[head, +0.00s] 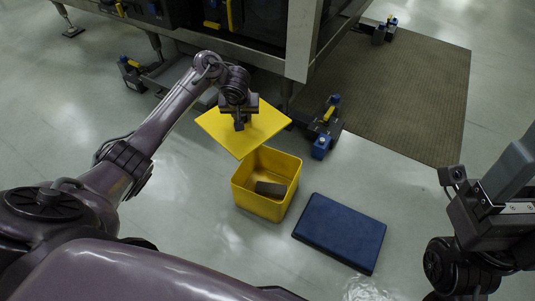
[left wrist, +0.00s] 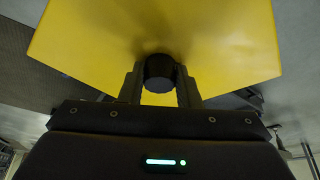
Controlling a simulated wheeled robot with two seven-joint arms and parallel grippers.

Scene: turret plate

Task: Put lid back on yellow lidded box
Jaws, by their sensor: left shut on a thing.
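My left gripper (head: 240,124) is shut on the dark round knob (left wrist: 159,72) of the yellow lid (head: 264,121). The flat square lid hangs in the air, up and to the left of the yellow box (head: 257,205) in the head view. It also shows in the left wrist view (left wrist: 90,45), beyond the fingers. The box stands open on the floor, with a dark brown block (head: 271,188) inside. The lid's near corner comes close to the box's far rim in the picture; the gap in height is unclear. Part of my right arm's hand (head: 485,212) shows at the right edge, its fingers not clear.
A dark blue flat slab (head: 340,232) lies on the floor right of the box. A metal-framed bench (head: 302,40) with a blue-and-yellow caster (head: 324,130) stands behind. A brown mat (head: 415,90) lies back right. Clear plastic (head: 367,290) lies near the bottom edge.

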